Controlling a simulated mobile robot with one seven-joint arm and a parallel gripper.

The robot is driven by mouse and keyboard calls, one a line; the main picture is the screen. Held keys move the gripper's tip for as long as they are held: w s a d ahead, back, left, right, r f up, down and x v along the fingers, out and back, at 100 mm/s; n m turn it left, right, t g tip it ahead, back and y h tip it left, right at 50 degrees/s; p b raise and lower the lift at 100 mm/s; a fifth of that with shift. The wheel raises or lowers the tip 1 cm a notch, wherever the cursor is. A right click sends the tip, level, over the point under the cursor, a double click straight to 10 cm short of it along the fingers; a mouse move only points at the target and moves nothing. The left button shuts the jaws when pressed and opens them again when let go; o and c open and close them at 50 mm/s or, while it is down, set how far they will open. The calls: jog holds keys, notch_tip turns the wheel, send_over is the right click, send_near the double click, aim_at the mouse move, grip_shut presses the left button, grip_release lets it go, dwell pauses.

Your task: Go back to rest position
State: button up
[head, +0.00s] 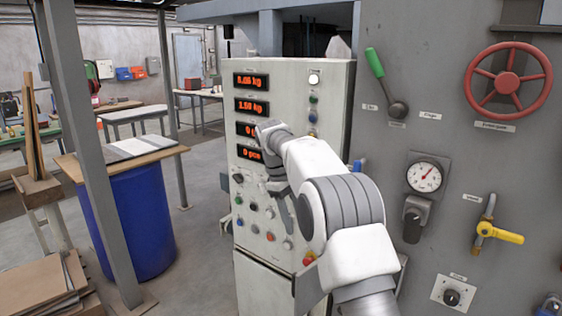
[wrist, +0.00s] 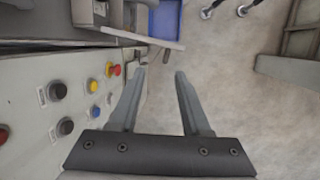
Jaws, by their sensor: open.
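My gripper (wrist: 160,75) is open and empty in the wrist view, its two grey fingers apart with bare floor behind them. In the head view my white and grey arm reaches up in front of the control cabinet (head: 293,75). The arm hides part of the cabinet's right side, and the gripper's fingers are mostly hidden there. In the wrist view the cabinet's button panel (wrist: 30,110) lies to the left of the fingers. I cannot tell whether any part of the gripper touches it.
A grey machine wall to the right carries a red handwheel (head: 508,80), a green-handled lever (head: 375,63), a pressure gauge (head: 427,174) and a yellow valve handle (head: 499,233). A blue drum (head: 140,220) stands left behind a grey post (head: 88,150). Floor between drum and cabinet is clear.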

jog(key=s+d+r+m+t+y, duration=0.1)
jog(key=s+d+r+m+t, duration=0.2)
jog(key=s+r, duration=0.45)
jog(key=s+d+r+m+y, duration=0.15)
jog(key=s+d+r, duration=0.35)
jog(key=s, duration=0.5)
jog(key=s+d+f+m+t, duration=0.1)
jog(key=s+f+m, duration=0.1)
jog(key=s, duration=0.7)
jog(key=s+d+f+m+t, duration=0.2)
jog(key=s+f+m, duration=0.1)
jog(key=s, duration=0.7)
jog(key=shift+f+m, duration=0.35)
jog(key=shift+f, duration=0.55)
jog(key=shift+s+d+y, duration=0.1)
jog(key=shift+y, duration=0.15)
